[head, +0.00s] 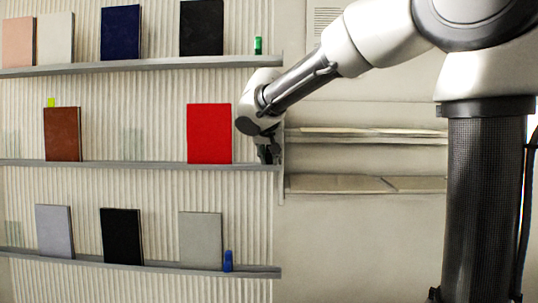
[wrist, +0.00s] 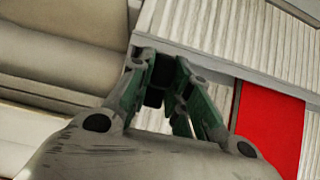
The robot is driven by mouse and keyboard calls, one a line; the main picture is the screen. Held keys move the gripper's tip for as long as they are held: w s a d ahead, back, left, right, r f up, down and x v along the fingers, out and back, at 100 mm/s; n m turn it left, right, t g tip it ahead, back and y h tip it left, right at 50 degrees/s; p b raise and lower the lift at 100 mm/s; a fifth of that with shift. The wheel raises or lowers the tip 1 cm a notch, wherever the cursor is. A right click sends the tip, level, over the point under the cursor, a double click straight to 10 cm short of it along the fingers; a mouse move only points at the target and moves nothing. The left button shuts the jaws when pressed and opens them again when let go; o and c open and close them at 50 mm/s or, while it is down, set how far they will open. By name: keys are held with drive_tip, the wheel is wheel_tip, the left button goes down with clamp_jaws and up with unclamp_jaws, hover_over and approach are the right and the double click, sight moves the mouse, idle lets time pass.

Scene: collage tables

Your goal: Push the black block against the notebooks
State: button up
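My gripper (head: 268,154) is at the right end of the middle shelf, right of the red notebook (head: 209,133). In the wrist view its two green-sided fingers (wrist: 160,75) close in on a small black block (wrist: 156,90), which fills the narrow gap between them. In the head view the gripper hides most or all of this block. The red notebook stands upright and shows at the right of the wrist view (wrist: 268,125). A gap separates it from the gripper. A brown notebook (head: 62,134) stands farther left on the same shelf.
The middle shelf (head: 130,163) is bare between the brown and red notebooks. The upper shelf holds several notebooks and a green block (head: 258,46). The lower shelf holds notebooks and a blue block (head: 228,261). A yellow-green block (head: 51,102) shows above the brown notebook.

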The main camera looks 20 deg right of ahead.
clamp_jaws()
drive_tip(key=a, duration=0.2)
drive_tip(key=w+a, duration=0.1)
drive_tip(key=a, duration=0.1)
drive_tip(key=w+a, duration=0.1)
drive_tip(key=a, duration=0.1)
drive_tip(key=shift+w+a, duration=0.1)
drive_tip(key=shift+a, duration=0.2)
drive_tip(key=o, duration=0.8)
unclamp_jaws()
drive_tip(key=v, duration=1.2)
